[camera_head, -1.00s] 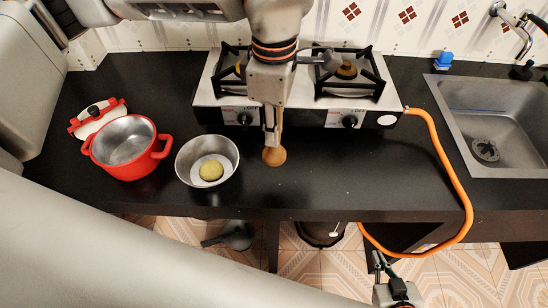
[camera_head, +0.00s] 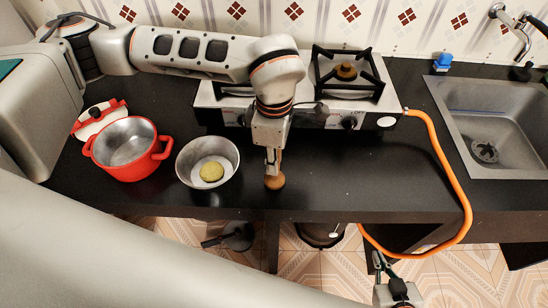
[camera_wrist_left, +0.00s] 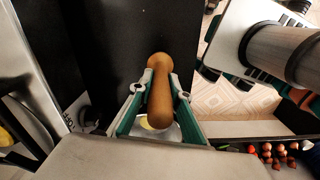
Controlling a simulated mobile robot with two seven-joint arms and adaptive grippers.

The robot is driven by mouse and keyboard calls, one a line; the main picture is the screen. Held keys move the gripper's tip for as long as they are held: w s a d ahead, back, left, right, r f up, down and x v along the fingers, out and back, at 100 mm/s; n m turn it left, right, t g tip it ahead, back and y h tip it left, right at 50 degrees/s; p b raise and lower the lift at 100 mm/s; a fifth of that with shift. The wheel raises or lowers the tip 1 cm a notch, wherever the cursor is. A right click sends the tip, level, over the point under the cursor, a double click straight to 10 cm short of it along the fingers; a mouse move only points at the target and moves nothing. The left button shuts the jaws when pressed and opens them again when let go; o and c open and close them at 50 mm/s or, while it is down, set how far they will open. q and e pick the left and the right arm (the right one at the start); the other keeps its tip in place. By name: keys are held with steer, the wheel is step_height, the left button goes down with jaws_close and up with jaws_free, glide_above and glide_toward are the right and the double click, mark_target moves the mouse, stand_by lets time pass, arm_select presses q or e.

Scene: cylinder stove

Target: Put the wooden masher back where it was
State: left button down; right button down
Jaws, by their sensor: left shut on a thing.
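The wooden masher (camera_head: 275,182) is upright in my left gripper (camera_head: 272,160), its rounded brown end pointing down close to the black counter (camera_head: 330,185), right of the metal bowl. I cannot tell whether it touches the counter. In the left wrist view the masher (camera_wrist_left: 160,105) lies between the green-lined fingers of my left gripper (camera_wrist_left: 160,90), which is shut on it. My right gripper (camera_head: 384,262) is at the bottom of the head view, in front of the counter, its fingers apart and nothing seen between them.
The metal bowl (camera_head: 190,174) holds a yellow round piece (camera_head: 211,172). Left of it are a red pot (camera_head: 130,170) and its lid (camera_head: 95,116). A gas stove (camera_head: 378,98) stands behind, with an orange hose (camera_head: 455,180) and sink (camera_head: 470,115) to the right.

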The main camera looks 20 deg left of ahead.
arm_select(q)
steer(key=shift+f, duration=0.1)
steer(key=c, duration=1.9)
jaws_free()
step_height(320, 180, up, 12)
steer(key=shift+r+b, duration=0.15)
steer(key=shift+b, duration=0.2)
steer(key=shift+s, duration=0.1)
